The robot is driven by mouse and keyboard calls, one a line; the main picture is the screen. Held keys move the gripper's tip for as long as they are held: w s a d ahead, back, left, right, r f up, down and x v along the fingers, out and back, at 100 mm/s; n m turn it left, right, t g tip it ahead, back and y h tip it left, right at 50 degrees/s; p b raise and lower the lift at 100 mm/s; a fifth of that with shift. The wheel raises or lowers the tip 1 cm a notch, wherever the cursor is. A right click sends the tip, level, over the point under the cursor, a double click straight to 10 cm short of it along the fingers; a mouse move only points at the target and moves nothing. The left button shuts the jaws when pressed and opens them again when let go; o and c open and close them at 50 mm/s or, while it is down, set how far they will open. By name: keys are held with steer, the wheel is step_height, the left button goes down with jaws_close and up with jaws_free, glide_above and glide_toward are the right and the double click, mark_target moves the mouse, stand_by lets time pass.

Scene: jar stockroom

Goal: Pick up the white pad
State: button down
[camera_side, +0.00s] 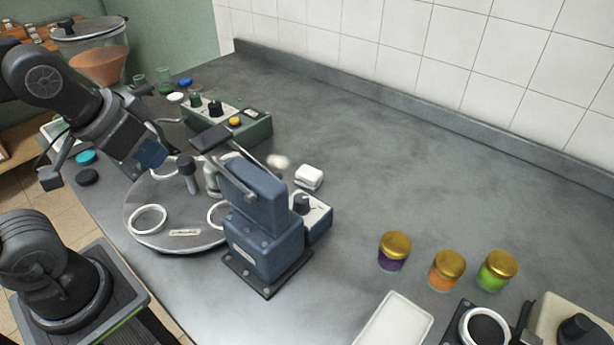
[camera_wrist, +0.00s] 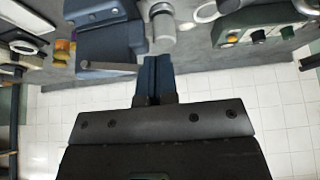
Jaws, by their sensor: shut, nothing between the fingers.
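A small white block (camera_side: 309,177), which looks like the white pad, lies on the grey counter behind the blue press. A blurred white patch (camera_side: 278,161) is just left of it; I cannot tell what that is. My gripper (camera_side: 153,154) is at the left, above the edge of the round turntable and well apart from the white block. In the wrist view its blue fingers (camera_wrist: 157,62) are together and empty. I cannot make out the pad in the wrist view.
The blue press (camera_side: 262,225) stands between the turntable (camera_side: 175,240) and the white block. A green control box (camera_side: 230,122) is behind the turntable. Several gold-lidded jars (camera_side: 394,250) and a white tray (camera_side: 396,322) are at the right. The counter's back middle is clear.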

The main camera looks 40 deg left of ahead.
steer(key=c, duration=1.9)
jaws_free()
steer(key=o, duration=1.5)
steer(key=w+r+n+g, duration=0.2)
steer(key=w+r+n, duration=0.4)
steer(key=w+r, duration=0.35)
steer(key=n+g, duration=0.4)
steer(key=n, duration=0.9)
glide_above(309, 171)
step_height(309, 171, down, 5)
step_height(309, 171, down, 22)
steer(key=shift+a+r, duration=0.15)
steer(key=shift+d+f, duration=0.2)
steer(key=shift+f, duration=2.7)
